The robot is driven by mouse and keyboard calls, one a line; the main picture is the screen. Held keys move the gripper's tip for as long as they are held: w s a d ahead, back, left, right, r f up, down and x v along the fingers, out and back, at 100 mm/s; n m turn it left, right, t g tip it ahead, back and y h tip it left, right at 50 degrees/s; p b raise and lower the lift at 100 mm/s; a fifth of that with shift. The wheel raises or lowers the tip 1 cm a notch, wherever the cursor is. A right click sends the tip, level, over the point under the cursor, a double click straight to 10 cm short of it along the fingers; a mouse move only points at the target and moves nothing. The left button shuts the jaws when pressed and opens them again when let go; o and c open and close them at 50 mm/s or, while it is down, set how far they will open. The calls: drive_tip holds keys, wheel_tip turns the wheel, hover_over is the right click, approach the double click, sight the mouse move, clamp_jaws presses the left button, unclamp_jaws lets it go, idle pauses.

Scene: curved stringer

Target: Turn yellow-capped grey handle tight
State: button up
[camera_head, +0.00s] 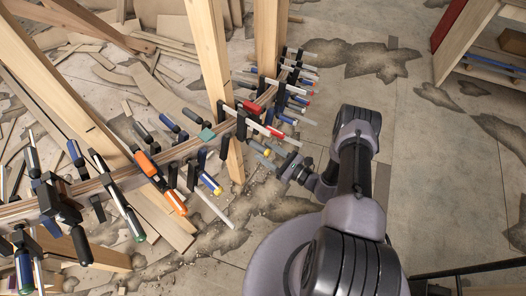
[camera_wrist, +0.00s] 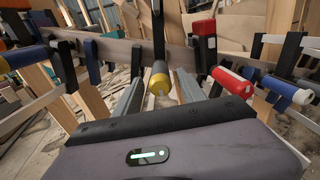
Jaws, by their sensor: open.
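The yellow-capped grey handle (camera_wrist: 159,78) points toward the wrist camera from a clamp on the curved wooden stringer. Its round yellow cap faces me and hides most of the grey grip behind it. My gripper (camera_wrist: 160,88) is open, with one grey finger on each side of the handle; I cannot tell whether either touches it. In the head view, the grey handle (camera_head: 257,147) shows small beside the stringer (camera_head: 180,150), with my gripper (camera_head: 277,163) at its capped end.
A blue handle with a yellow cap (camera_wrist: 18,60) lies to the left. A red handle (camera_wrist: 232,82) and a blue handle with a white end (camera_wrist: 287,91) lie close to the right. Several other clamps line the stringer. Wooden posts (camera_head: 209,50) stand behind; open floor (camera_head: 440,180) lies to the right.

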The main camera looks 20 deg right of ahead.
drive_tip(key=shift+x, duration=0.85)
clamp_jaws()
